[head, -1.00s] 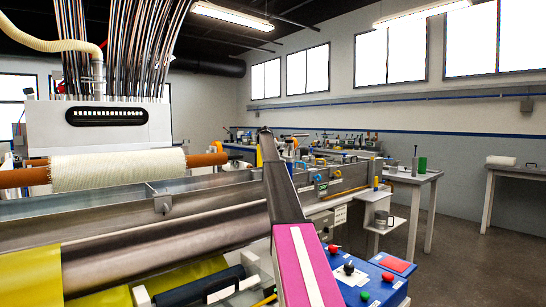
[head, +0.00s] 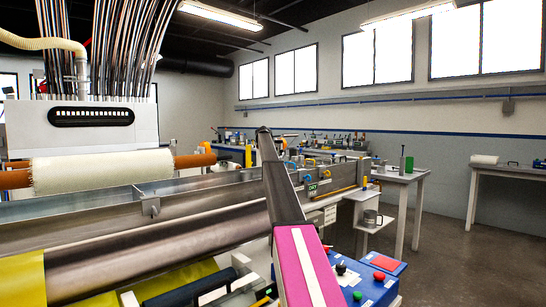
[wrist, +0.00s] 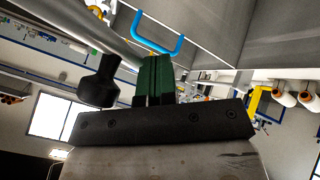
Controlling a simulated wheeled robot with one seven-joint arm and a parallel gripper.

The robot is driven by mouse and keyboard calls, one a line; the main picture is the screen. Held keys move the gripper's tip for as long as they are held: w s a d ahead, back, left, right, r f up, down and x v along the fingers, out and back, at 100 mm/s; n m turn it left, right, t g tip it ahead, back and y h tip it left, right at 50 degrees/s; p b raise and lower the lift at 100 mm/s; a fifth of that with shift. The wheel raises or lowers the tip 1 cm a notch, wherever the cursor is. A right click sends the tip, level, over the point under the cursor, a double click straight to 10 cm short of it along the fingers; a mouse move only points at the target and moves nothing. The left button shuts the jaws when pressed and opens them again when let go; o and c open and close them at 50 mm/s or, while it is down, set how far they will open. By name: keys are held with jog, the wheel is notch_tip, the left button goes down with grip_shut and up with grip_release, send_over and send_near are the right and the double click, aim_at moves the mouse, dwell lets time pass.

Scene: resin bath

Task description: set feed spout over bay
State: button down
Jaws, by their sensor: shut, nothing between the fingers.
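My gripper (wrist: 155,85) shows in the wrist view as two dark green fingers, shut together with nothing between them. A black knob-shaped part (wrist: 98,85) is left of the fingers, apart from them. A blue U-shaped handle (wrist: 157,45) on a grey metal surface lies just beyond the fingertips. I cannot tell which part is the feed spout. In the head view, the long steel bath (head: 215,205) runs toward the far right, with divided bays and coloured handles at its far end. A small green sign reading DRY (head: 312,189) marks that end. My arm hides part of the bath.
A blue control box (head: 365,280) with buttons stands front right. A side table (head: 405,177) and a low shelf with a grey mug (head: 371,217) are right of the bath. A white-wrapped roller (head: 88,171) lies at left. The floor at right is clear.

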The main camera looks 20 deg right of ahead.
jog(key=shift+s+d+m+g, duration=0.3)
jog(key=shift+d+m, duration=0.1)
jog(key=shift+d, duration=0.15)
jog(key=shift+s+d+m+g, duration=0.15)
jog(key=shift+d+m+g, duration=0.2)
jog(key=shift+d, duration=0.2)
jog(key=shift+w+a, duration=0.1)
